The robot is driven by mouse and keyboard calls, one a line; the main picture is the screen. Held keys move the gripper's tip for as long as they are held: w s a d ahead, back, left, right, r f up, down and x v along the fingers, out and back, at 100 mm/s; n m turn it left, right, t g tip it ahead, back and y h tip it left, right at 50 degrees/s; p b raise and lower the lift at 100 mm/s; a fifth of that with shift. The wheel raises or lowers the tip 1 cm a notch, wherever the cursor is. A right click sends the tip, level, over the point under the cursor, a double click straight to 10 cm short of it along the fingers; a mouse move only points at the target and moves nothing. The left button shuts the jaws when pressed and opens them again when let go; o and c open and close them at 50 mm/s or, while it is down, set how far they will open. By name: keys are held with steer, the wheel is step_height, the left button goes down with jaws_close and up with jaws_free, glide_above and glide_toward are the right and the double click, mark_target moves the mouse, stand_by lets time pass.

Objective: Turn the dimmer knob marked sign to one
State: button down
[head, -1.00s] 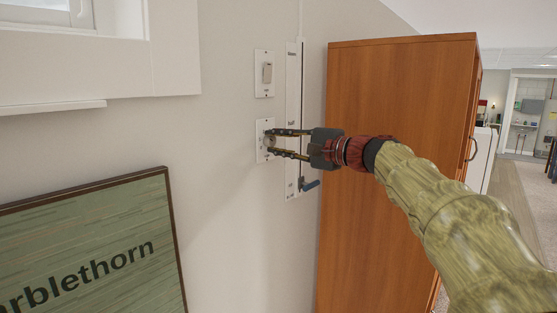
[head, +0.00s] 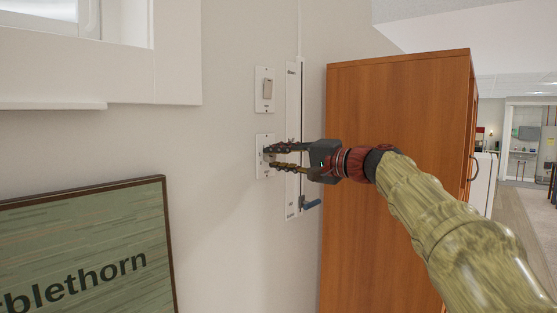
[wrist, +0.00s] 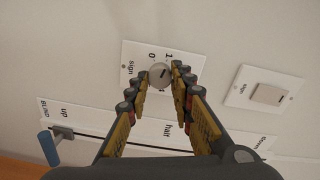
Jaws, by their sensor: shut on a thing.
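The dimmer knob (wrist: 159,75) is a round, light-grey knob with a dark pointer line, on a white wall plate (wrist: 132,60) marked "sign", "0" and "1". In the wrist view the pointer line slants up towards the side of the "1". My gripper (wrist: 159,82) has its two fingers on either side of the knob and is shut on it. In the head view my gripper (head: 269,158) reaches the same plate (head: 262,172) from the right, and its fingers mostly hide the knob.
A rocker switch (head: 267,87) is above the dimmer plate. A tall white slider panel (head: 292,205) with a blue handle (head: 311,203) is just right of it. A wooden cabinet (head: 395,110) stands further right, and a framed green sign (head: 90,250) is at lower left.

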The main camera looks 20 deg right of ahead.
steer(key=c, duration=1.6)
jaws_free()
steer(key=shift+c, duration=0.2)
steer(key=shift+o, duration=0.5)
steer(key=v, duration=1.2)
steer(key=shift+f, duration=0.1)
